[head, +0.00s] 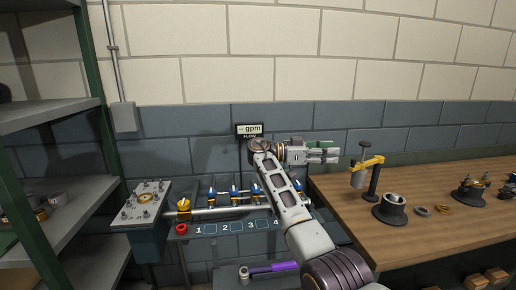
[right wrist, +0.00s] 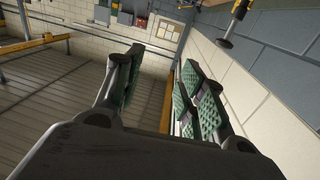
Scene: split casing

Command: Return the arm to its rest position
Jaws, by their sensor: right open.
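My right arm (head: 300,215) reaches up from the lower right of the head view and bends at its elbow. My right gripper (head: 328,152) points to the right in front of the blue-grey wall, above the left end of the wooden bench. In the right wrist view its green-padded fingers (right wrist: 158,92) stand apart with nothing between them. It touches nothing that I can see. My left gripper is not in view.
A wooden bench (head: 430,195) with a yellow-armed stand (head: 367,170) and metal parts is at right. A pipe rig with blue valves (head: 236,192) and a numbered panel (head: 215,228) lies behind my arm. Grey shelves (head: 50,190) stand at left. A purple cylinder (head: 273,267) lies low.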

